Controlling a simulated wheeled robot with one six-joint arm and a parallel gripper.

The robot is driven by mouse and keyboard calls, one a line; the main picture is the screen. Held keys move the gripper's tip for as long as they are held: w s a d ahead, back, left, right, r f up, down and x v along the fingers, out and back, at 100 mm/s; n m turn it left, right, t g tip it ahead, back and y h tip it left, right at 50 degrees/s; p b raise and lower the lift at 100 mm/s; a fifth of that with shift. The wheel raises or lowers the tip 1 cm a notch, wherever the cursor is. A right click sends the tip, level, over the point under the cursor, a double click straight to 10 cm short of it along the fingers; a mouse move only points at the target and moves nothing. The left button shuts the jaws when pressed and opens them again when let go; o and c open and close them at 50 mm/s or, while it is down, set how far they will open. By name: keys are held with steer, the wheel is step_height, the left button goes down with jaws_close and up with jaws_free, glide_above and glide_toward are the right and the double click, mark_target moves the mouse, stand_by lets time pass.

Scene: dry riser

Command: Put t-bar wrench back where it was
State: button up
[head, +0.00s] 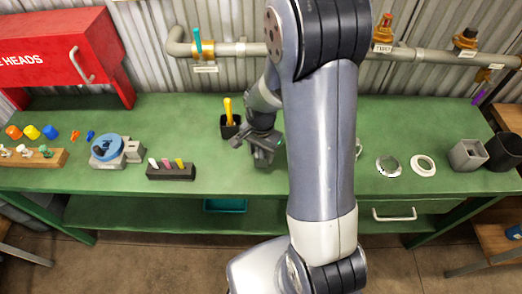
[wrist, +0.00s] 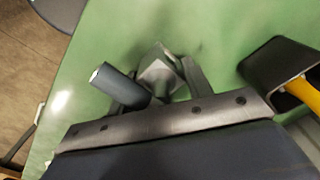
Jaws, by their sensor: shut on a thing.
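My gripper (head: 264,146) is low over the green bench, near its middle, and shut on the t-bar wrench (wrist: 118,88). In the wrist view, the wrench's dark grey round bar sticks out to the left of my gripper (wrist: 165,78), with a light metal end. A paler grey part shows between the fingers. In the head view, the bar end shows just left of the fingers, near a black holder. Whether the wrench touches the bench is unclear. My arm hides part of the bench to the right.
The black holder (head: 230,133) with a yellow-handled tool (head: 228,108) stands close behind my gripper; it is at the right in the wrist view (wrist: 272,66). A dark block with coloured pegs (head: 171,173) is to the left. Pipes run along the wall behind.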

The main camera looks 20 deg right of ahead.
steer(key=shift+f, duration=0.25)
steer(key=o, duration=1.3)
steer(key=shift+r, duration=0.1)
step_height(320, 180, up, 12)
steer(key=shift+r, duration=0.2)
